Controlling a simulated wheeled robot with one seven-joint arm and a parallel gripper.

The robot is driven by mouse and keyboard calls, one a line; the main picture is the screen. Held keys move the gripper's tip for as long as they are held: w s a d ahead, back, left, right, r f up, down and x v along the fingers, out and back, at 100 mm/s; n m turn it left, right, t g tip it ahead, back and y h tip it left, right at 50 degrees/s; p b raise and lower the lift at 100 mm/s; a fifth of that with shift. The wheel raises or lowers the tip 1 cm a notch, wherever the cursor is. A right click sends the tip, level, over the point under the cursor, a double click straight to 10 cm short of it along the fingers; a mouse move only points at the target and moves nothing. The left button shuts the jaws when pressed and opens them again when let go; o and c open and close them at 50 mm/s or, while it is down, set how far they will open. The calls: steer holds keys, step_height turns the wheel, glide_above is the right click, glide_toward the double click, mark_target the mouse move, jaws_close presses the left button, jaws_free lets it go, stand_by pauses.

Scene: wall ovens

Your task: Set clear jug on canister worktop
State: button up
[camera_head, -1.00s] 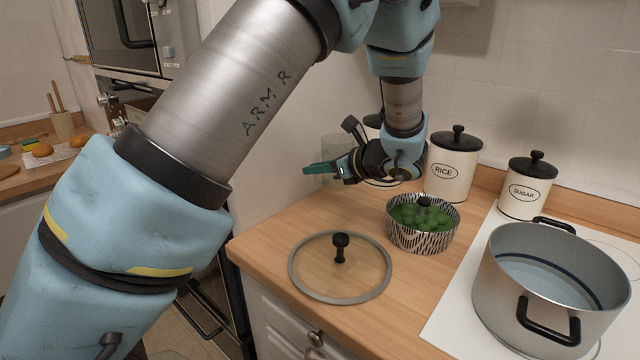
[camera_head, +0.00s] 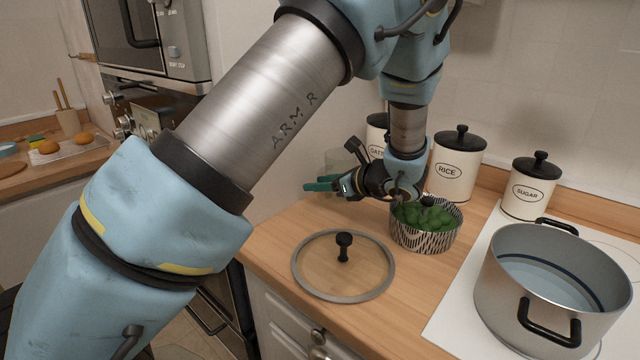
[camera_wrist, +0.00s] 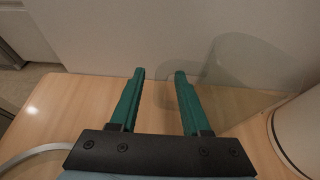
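The clear jug (camera_head: 338,160) is see-through and faint in the head view, beside my gripper at the back left of the wooden worktop (camera_head: 290,222). In the wrist view the jug (camera_wrist: 245,75) is in front of and to the right of my gripper. Its handle outline lies by the right finger. My gripper (camera_head: 318,185) has green fingers, which are apart with a gap between them in the wrist view (camera_wrist: 160,75). I see no firm grip on the jug. The jug looks upright, but its base is hard to make out.
Canisters marked RICE (camera_head: 456,165) and SUGAR (camera_head: 528,188) stand along the back wall; another is partly behind my wrist. A patterned bowl of green food (camera_head: 425,238), a glass lid (camera_head: 315,270) and a big pot (camera_head: 500,275) are nearby. Wood left of the lid is clear.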

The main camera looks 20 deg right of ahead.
steer(key=shift+r, duration=0.2)
steer(key=b+v, duration=0.3)
steer(key=v, duration=0.9)
